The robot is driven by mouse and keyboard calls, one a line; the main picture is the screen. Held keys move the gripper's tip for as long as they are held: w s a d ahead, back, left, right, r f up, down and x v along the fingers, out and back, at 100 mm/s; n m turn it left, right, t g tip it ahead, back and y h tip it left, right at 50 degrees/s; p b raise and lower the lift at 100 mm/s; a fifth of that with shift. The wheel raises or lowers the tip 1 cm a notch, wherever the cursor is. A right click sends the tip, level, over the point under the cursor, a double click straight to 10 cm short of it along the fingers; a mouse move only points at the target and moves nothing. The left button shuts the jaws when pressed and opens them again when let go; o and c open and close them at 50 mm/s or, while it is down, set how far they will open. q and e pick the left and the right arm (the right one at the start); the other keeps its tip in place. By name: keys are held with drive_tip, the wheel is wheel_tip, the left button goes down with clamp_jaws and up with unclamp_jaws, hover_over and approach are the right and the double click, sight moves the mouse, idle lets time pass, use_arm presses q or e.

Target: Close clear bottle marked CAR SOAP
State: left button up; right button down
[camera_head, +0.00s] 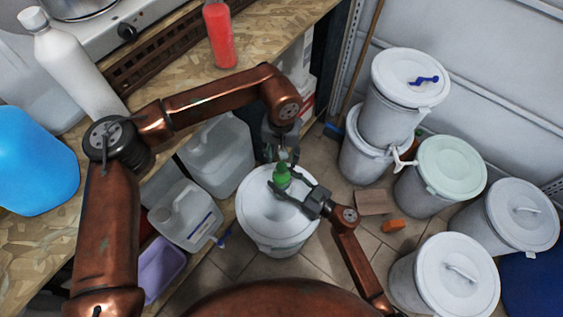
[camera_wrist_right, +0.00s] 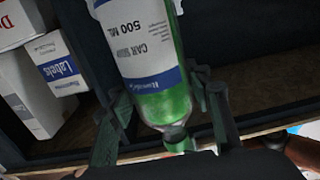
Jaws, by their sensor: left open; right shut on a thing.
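The clear bottle marked CAR SOAP holds green liquid. In the head view the bottle (camera_head: 282,177) is seen from above, over a white drum lid. My right gripper (camera_head: 283,190) is shut on its body. In the right wrist view the labelled bottle (camera_wrist_right: 150,55) lies between the fingers, its narrow end toward the picture's bottom. A small greenish cylinder (camera_wrist_right: 177,138) shows at that end, and I cannot tell whether it is seated on the neck. My left gripper (camera_head: 284,150) is open, close above the bottle's top, its fingertips partly hard to make out.
The white drum (camera_head: 262,225) stands below the bottle. More lidded drums (camera_head: 440,180) stand to the right. Clear jugs (camera_head: 185,215) are beside the workbench (camera_head: 40,255). A red bottle (camera_head: 219,40) stands on the bench. Boxes (camera_wrist_right: 60,70) show on a shelf behind.

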use_arm(q)
wheel_tip(320, 180, up, 8)
idle(0.4)
use_arm(e)
drive_tip(key=c, duration=0.9)
unclamp_jaws()
drive_tip(key=shift+c, duration=0.2)
drive_tip(key=shift+d, duration=0.1)
drive_tip(key=v, duration=1.2)
use_arm(q)
drive_tip(key=shift+r, duration=0.15)
use_arm(e)
drive_tip(key=shift+r, duration=0.15)
